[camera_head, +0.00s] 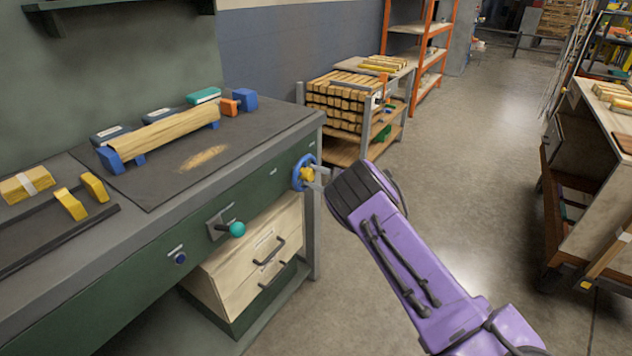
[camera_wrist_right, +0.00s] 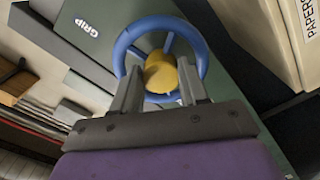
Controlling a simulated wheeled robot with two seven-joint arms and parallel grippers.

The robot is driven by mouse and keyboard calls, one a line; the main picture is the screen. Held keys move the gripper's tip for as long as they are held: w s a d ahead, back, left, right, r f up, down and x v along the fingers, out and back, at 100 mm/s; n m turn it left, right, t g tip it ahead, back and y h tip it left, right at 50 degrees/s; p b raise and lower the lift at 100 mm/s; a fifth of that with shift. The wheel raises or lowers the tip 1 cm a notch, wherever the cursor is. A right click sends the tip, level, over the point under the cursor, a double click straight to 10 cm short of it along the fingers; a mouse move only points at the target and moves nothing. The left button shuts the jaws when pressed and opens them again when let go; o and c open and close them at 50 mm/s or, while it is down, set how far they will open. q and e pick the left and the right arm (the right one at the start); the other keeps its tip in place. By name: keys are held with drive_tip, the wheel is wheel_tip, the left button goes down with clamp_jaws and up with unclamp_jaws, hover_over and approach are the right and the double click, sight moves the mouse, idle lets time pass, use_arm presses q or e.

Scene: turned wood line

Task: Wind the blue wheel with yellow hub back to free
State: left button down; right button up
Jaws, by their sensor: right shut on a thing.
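The blue wheel (camera_head: 301,181) with its yellow hub (camera_head: 306,174) is mounted on the dark green front of the bench, near its right end. My right gripper (camera_head: 318,175) reaches it from the right, with the purple arm behind it. In the right wrist view the blue wheel (camera_wrist_right: 202,55) faces me and its yellow hub (camera_wrist_right: 162,72) sits between the two grey fingers of my right gripper (camera_wrist_right: 160,92). The fingers are shut on the wheel at its hub. The lower rim is partly hidden by the gripper. My left gripper is not in view.
A teal-knobbed lever (camera_head: 237,229) and a dark blue knob (camera_head: 180,258) are on the same bench front. Wooden drawers (camera_head: 262,255) stand below. A wood piece (camera_head: 160,135) lies between blue holders on the bench top. Open floor (camera_head: 470,150) is to the right.

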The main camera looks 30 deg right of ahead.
drive_tip(key=shift+f+n+b, duration=0.15)
drive_tip(key=shift+n+b, duration=0.15)
drive_tip(key=shift+n, duration=0.5)
drive_tip(key=o, duration=0.8)
drive_tip(key=shift+d, duration=0.1)
drive_tip(key=shift+s, duration=0.1)
drive_tip(key=v, duration=1)
drive_tip(key=shift+s+d, duration=0.1)
drive_tip(key=shift+s, duration=0.05)
